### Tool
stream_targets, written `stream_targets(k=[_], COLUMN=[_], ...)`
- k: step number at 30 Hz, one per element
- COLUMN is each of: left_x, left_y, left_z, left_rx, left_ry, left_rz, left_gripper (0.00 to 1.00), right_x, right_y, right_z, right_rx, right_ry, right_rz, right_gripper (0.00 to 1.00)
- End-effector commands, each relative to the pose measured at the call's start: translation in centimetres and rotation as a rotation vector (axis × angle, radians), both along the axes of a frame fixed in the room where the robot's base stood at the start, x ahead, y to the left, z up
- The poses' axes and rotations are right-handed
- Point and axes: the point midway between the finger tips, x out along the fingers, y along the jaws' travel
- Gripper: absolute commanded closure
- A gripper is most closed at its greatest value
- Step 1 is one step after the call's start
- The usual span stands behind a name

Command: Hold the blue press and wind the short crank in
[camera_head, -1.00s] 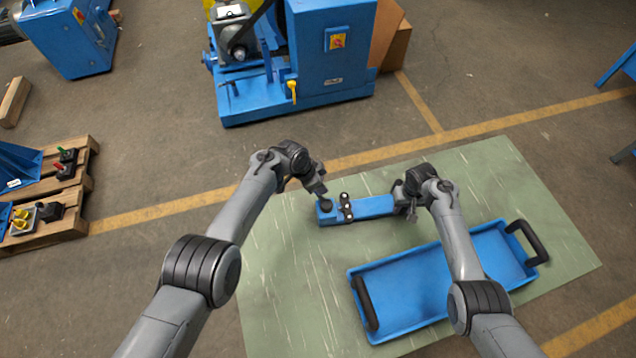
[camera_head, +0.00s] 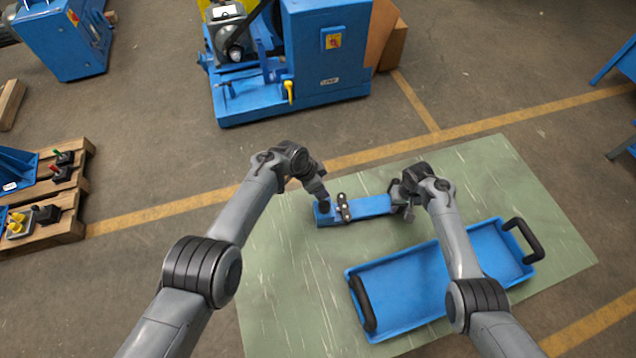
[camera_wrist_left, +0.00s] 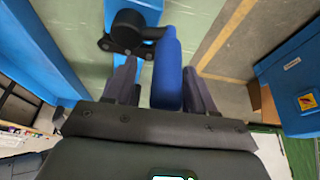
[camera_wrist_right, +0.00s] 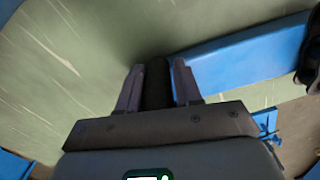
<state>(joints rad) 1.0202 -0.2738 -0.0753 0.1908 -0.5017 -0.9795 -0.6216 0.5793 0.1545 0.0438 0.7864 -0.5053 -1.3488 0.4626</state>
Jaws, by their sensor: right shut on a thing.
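The blue press (camera_head: 368,206) is a long blue bar lying on the green mat, with dark link plates (camera_head: 343,208) across it near its left end. My right gripper (camera_head: 407,207) is at the bar's right end. In the right wrist view it is shut on a dark upright grip (camera_wrist_right: 157,84). The short crank (camera_wrist_left: 128,28) shows in the left wrist view as a dark arm with a blue handle (camera_wrist_left: 167,75). My left gripper (camera_head: 323,200) is at the bar's left end. Its fingers stand on both sides of the blue handle, with a gap visible on one side.
A blue tray (camera_head: 400,300) with black handles lies in front of the bar. A large blue machine (camera_head: 325,60) stands behind the mat (camera_head: 530,190). A wooden pallet (camera_head: 70,225) with switches is at the left. The mat's right part is clear.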

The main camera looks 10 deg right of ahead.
Motion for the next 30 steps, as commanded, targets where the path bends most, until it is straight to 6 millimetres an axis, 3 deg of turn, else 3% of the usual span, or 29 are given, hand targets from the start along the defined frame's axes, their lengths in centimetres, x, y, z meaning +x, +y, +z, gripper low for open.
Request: stream_targets(k=[14, 25, 30], left_x=[0.4, 0.0, -0.2], left_y=[0.6, 1.7, 2.6], left_z=[0.4, 2.8, 5.3], left_rx=[0.004, 0.008, 0.005], left_ry=[-0.01, -0.004, -0.007], left_rz=[0.006, 0.002, 0.002], left_gripper=[0.45, 0.45, 0.45], right_x=[0.0, 0.0, 0.0], right_y=[-0.1, -0.1, -0.1], right_z=[0.0, 0.1, 0.1], right_rx=[0.0, -0.001, -0.001], right_ry=[-0.001, -0.001, -0.001], right_rz=[0.002, 0.002, 0.001], right_gripper=[1.0, 1.0, 1.0])
